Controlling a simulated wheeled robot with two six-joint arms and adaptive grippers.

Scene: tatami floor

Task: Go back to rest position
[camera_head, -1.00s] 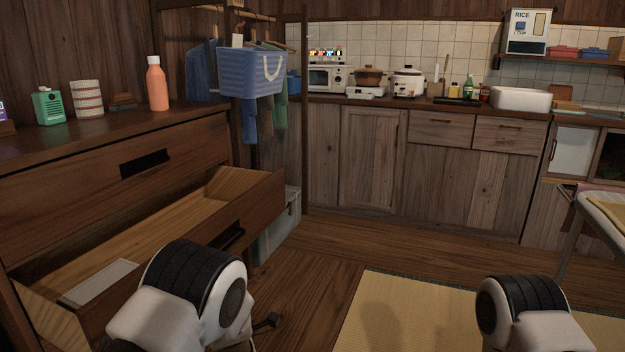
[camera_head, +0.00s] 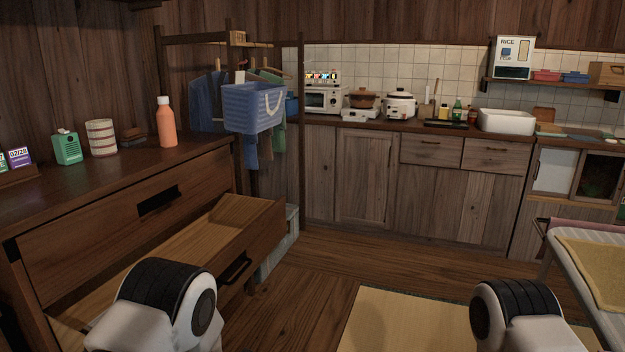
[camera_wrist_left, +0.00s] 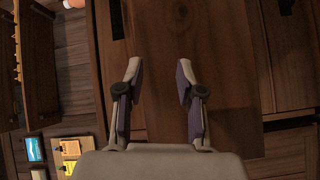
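My left gripper (camera_wrist_left: 158,95) shows in the left wrist view with its two fingers spread apart and nothing between them. A brown wooden surface (camera_wrist_left: 165,40) lies beyond the fingers. In the head view only the white and black links of my two arms show at the bottom; neither gripper is visible there. My right gripper is not in any view. The wooden chest (camera_head: 105,225) at the left has an open drawer (camera_head: 205,243), with my left arm in front of part of it.
An orange bottle (camera_head: 166,124), a green box (camera_head: 67,148) and a striped canister (camera_head: 101,138) stand on the chest. A blue basket (camera_head: 254,107) hangs beside the clothes rack. A kitchen counter (camera_head: 430,126) runs along the back. The middle floor is clear.

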